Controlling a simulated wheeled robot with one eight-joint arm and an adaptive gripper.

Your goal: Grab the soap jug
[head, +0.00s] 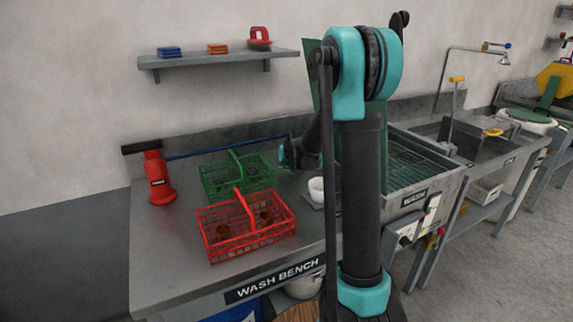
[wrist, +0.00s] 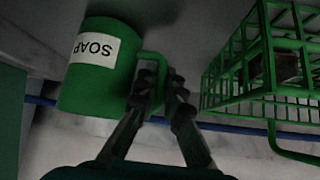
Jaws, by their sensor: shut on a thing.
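The green soap jug (wrist: 90,85) is at the left of the wrist view. Its white SOAP label reads upside down there, and its handle points right. My gripper (wrist: 162,90) is shut on the handle, with one dark finger on each side of it. In the head view I cannot make out the jug or my fingertips; my own arm blocks much of that area, over the back of the wash bench.
A green wire basket (wrist: 265,65) is close to the right of my gripper. In the head view, a red basket (head: 245,228), a red bottle-like tool (head: 159,180) and a white cup (head: 317,187) stand on the bench (head: 175,260). A shelf (head: 220,58) hangs above.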

